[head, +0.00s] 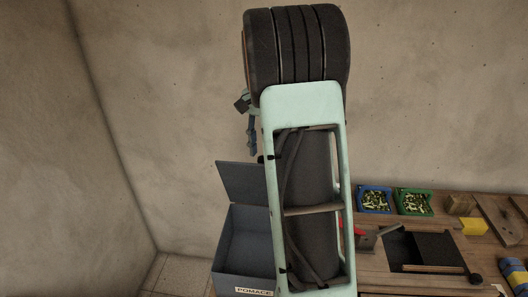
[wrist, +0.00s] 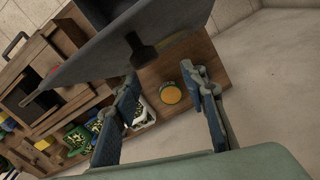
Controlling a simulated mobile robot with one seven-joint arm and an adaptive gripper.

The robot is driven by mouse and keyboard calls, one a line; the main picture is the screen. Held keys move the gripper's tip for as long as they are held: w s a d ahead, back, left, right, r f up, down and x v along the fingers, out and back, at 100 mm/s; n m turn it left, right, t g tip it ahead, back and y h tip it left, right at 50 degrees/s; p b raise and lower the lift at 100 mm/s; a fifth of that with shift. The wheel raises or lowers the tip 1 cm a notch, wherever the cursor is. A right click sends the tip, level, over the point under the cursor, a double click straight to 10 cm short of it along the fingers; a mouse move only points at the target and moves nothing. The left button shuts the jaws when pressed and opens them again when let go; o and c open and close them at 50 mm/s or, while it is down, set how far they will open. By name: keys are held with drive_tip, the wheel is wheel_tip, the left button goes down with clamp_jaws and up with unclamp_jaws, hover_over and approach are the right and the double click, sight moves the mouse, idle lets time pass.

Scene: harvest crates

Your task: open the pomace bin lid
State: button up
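The pomace bin (head: 232,238) is a grey box with a POMACE label, left of the workbench in the head view. Its grey lid (head: 241,183) stands raised and tilted, and the bin's inside shows; my arm hides the right part. In the wrist view the lid (wrist: 172,35) fills the top, with a dark knob-like handle (wrist: 139,50) on it. My gripper (wrist: 160,76) has its two blue fingers wide apart with nothing between them, near the handle. In the head view my gripper (head: 252,135) points down above the lid, partly hidden by my arm.
The wooden workbench (head: 440,208) at the right holds a blue crate (head: 375,209), a green crate (head: 414,212), a yellow block (head: 473,227) and a dark box. A round yellow thing (wrist: 170,94) shows on the wood in the wrist view. Walls stand behind and at left.

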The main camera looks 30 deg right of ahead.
wheel_tip(320, 180, up, 11)
idle(0.3)
drive_tip(key=shift+c, duration=0.6)
